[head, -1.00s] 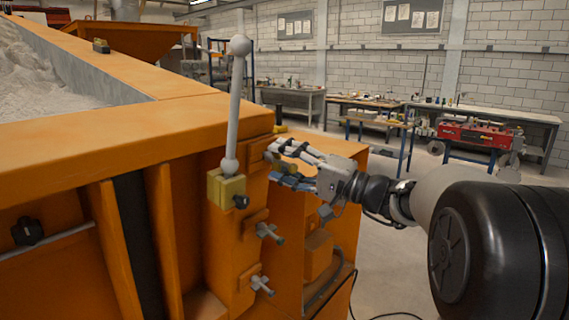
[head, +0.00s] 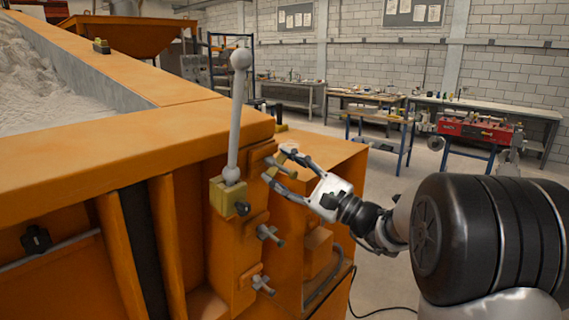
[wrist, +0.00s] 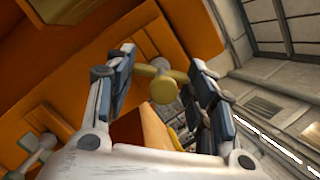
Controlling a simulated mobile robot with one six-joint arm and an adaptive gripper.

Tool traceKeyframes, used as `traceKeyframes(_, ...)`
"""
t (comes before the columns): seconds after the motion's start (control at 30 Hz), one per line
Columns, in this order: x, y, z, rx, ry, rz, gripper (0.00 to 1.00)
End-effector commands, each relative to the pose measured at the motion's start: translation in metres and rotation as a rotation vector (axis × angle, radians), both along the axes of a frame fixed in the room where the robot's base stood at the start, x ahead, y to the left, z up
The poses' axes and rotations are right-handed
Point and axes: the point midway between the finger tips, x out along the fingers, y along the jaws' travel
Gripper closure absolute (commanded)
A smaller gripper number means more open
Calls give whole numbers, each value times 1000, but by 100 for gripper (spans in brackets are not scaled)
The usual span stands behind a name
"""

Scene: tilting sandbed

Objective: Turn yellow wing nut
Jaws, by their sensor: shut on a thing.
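The yellow wing nut (wrist: 163,88) sits between my two fingers in the wrist view, its wings reaching toward both pads. My gripper (wrist: 160,75) is shut on it. In the head view my gripper (head: 277,164) is at the right side of the orange sandbed frame (head: 258,153), beside the upper bracket.
An upright grey lever (head: 235,115) with ball ends stands on a yellow block (head: 223,195) left of my gripper. Two grey wing nuts (head: 270,234) (head: 262,285) are below. An orange housing (head: 325,165) is close behind my fingers.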

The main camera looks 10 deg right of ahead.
Motion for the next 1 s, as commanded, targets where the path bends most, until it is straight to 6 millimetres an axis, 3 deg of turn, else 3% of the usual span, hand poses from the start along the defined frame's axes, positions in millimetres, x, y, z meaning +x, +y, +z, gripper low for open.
traceKeyframes(0.5, -1, 2, 1, 355, 260, 78, 74)
traceKeyframes(1.0, -2, 3, -1, 499, 362, 110, 74)
